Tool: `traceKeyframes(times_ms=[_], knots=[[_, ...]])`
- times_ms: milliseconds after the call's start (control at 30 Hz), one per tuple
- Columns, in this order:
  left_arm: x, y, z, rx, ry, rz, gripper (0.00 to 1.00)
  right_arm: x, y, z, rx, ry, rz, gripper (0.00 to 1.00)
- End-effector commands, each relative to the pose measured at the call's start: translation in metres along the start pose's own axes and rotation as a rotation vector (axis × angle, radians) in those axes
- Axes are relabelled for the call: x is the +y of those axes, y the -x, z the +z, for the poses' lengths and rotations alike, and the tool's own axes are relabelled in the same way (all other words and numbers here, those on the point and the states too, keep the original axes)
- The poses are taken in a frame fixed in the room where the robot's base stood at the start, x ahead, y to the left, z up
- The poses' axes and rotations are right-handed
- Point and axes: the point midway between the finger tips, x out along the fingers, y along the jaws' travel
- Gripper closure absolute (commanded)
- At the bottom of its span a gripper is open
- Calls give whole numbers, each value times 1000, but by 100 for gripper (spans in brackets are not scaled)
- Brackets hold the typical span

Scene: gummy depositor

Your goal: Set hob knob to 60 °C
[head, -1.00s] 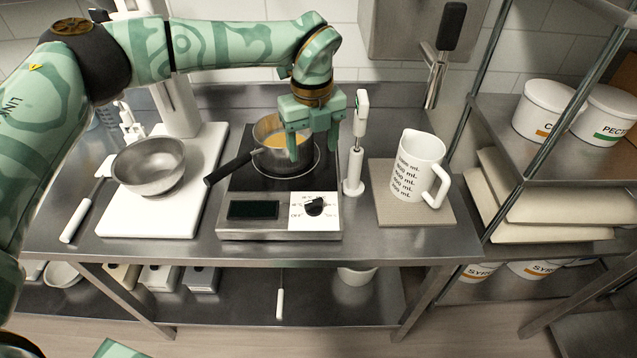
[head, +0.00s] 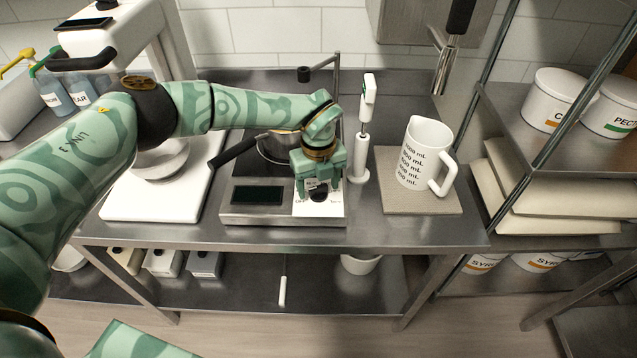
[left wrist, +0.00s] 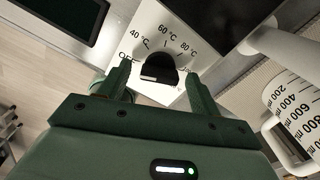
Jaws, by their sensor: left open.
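The hob (head: 229,212) stands on the steel table with a dark display (head: 257,194) on its front panel. Its black knob (head: 318,194) is partly hidden by my left gripper (head: 318,190) in the head view. In the left wrist view the knob (left wrist: 158,69) sits on a white dial plate (left wrist: 150,18) marked OFF, 40 °C, 60 °C and 80 °C. My left gripper (left wrist: 158,82) is open, its fingers on either side of the knob with gaps visible. I cannot tell exactly where the knob points. My right gripper is not in view.
A pot (head: 275,148) with a black handle sits on the hob behind my gripper. A white handheld thermometer on a stand (head: 360,160) stands close to the right. A measuring jug (head: 420,158) rests on a board farther right.

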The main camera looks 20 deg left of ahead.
Motion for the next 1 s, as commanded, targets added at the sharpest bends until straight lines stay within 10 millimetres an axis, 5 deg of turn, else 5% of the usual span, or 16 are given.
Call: traceKeyframes(times_ms=[167, 300, 333, 667, 1000], knots=[[0, 0, 0, 0, 0, 0, 39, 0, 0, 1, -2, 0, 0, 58], [0, 0, 0, 0, 0, 0, 78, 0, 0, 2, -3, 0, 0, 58], [0, 0, 0, 0, 0, 0, 81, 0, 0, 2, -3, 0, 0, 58], [0, 1, 0, 1, -31, 0, 81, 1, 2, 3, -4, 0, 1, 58], [0, 2, -1, 2, -242, -1, 81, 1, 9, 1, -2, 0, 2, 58]])
